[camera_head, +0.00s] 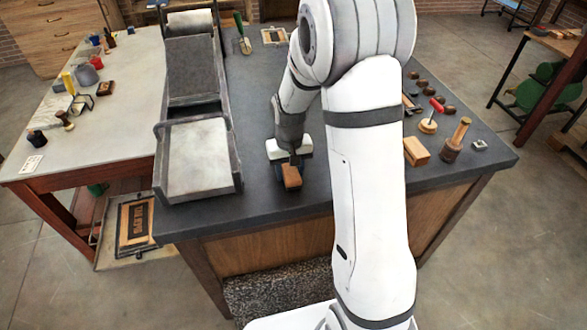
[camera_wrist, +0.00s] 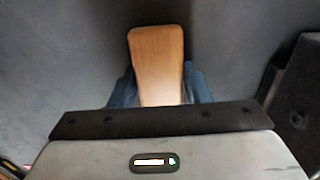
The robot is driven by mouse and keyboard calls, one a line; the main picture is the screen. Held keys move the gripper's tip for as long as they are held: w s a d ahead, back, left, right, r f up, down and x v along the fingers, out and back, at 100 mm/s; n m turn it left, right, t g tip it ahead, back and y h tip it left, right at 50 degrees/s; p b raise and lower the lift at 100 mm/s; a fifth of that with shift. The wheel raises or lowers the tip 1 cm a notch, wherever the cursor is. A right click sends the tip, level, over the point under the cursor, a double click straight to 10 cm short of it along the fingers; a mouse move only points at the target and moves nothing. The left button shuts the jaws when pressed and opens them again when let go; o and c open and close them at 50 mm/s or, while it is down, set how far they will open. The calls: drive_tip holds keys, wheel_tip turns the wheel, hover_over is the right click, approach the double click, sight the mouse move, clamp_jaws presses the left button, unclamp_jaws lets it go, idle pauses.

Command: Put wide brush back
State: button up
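My gripper (camera_head: 290,162) is low over the dark bench top, right of the grey press bed. A brown wooden piece (camera_head: 291,177), which looks like the wide brush, shows at the gripper's front. In the wrist view its wooden body (camera_wrist: 157,60) sits between the two blue fingers (camera_wrist: 160,88), which lie close against both sides. My gripper appears shut on it. The bristles are hidden, and I cannot tell whether the brush touches the bench.
The hand press (camera_head: 196,155) stands left of the gripper. Right of my arm are a wooden block (camera_head: 416,151), a wooden-handled tool (camera_head: 456,139) and a red-handled tool (camera_head: 432,116). A green-handled tool (camera_head: 241,34) lies at the back. My arm hides part of the bench.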

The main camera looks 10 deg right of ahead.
sight(290, 169)
drive_tip(key=o, duration=0.4)
drive_tip(key=shift+c, duration=0.2)
wheel_tip(290, 169, up, 12)
drive_tip(key=s+r+t, duration=0.1)
drive_tip(key=s+r, duration=0.2)
drive_tip(key=s, duration=0.7)
drive_tip(key=s+d+r+t, duration=0.1)
drive_tip(key=s+r+t, duration=0.1)
drive_tip(key=s, duration=0.9)
drive_tip(key=shift+s+d+r+b, duration=0.2)
drive_tip(key=shift+r+b, duration=0.1)
drive_tip(key=shift+r, duration=0.2)
